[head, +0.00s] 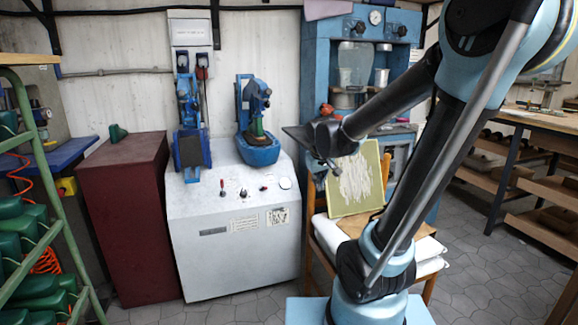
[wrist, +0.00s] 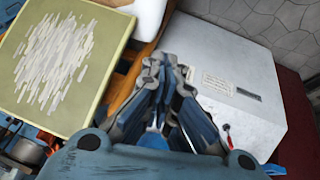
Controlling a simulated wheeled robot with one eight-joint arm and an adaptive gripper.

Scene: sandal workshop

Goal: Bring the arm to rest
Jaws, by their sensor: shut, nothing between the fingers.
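My gripper (wrist: 165,68) shows in the wrist view with its fingers drawn together at the tips and nothing between them. In the head view my arm bends at the right and reaches back to the left, its dark end in front of the blue machine and above the wooden chair. The fingers cannot be made out clearly there. In the wrist view the fingers lie between the green-framed board and the white cabinet, and do not visibly touch either.
A green-framed board (head: 357,180) leans on a wooden chair (head: 393,222) with white sacks. A white cabinet (head: 240,240) carries blue machines (head: 257,120). A maroon cabinet (head: 130,210), a green rack (head: 50,165) and a workbench (head: 545,122) stand around. Grey floor (head: 480,265) is open at right.

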